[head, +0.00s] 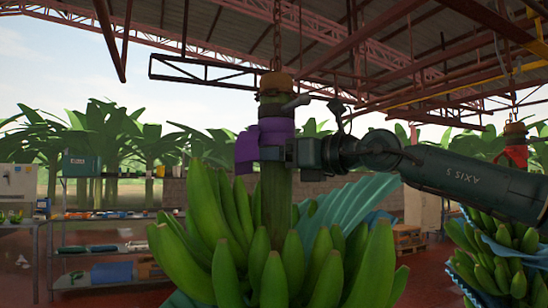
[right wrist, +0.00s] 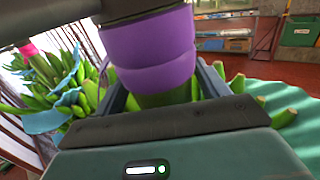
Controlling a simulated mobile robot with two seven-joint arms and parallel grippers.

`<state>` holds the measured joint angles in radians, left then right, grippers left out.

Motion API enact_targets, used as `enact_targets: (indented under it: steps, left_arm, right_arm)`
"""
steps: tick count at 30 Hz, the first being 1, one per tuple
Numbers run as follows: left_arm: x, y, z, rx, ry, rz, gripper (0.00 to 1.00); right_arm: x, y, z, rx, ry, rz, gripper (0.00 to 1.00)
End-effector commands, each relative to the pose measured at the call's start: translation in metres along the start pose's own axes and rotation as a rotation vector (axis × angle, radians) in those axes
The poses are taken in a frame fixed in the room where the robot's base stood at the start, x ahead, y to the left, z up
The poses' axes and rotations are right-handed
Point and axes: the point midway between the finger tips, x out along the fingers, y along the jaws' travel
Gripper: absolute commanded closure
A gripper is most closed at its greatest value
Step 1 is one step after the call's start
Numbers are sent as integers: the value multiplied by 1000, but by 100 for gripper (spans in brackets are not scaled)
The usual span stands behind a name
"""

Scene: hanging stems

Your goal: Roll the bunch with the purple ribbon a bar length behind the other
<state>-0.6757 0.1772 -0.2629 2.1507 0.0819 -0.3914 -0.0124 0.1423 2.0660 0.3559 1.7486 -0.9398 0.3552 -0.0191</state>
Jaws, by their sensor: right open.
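The bunch with the purple ribbon (head: 262,140) hangs close in front of me; its green bananas (head: 275,265) fill the lower middle of the head view. The ribbon wraps the thick stem, and it also shows large in the right wrist view (right wrist: 150,45). My right gripper (head: 276,150) comes in from the right at ribbon height. In the right wrist view its open fingers (right wrist: 165,92) stand on either side of the stem; I cannot tell whether they touch it. The other bunch (head: 498,250), with a red ribbon (head: 515,154), hangs at the far right. My left gripper is out of view.
Overhead are red roof trusses and a rail (head: 430,103). A blue-green sheet (head: 350,215) lies behind the near bananas. A metal shelf table (head: 100,245) stands at the left and a pallet with boxes (head: 408,238) behind. Open floor lies between them.

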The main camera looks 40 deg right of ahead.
Motion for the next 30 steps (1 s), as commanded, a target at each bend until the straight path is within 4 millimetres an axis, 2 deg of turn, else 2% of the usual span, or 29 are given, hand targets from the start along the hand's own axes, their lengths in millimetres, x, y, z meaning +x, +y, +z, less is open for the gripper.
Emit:
enact_targets:
  steps: [6, 11, 24, 30]
  left_arm:
    - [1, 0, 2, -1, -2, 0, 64]
    - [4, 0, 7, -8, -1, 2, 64]
    - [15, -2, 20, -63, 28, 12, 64]
    - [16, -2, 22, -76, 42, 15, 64]
  right_arm:
    - [-2, 0, 0, 2, -2, 0, 27]
    - [-16, 0, 0, 2, -7, 0, 27]
    - [-92, 0, -1, 0, -9, 0, 27]
    - [-120, 0, -1, 1, -4, -1, 27]
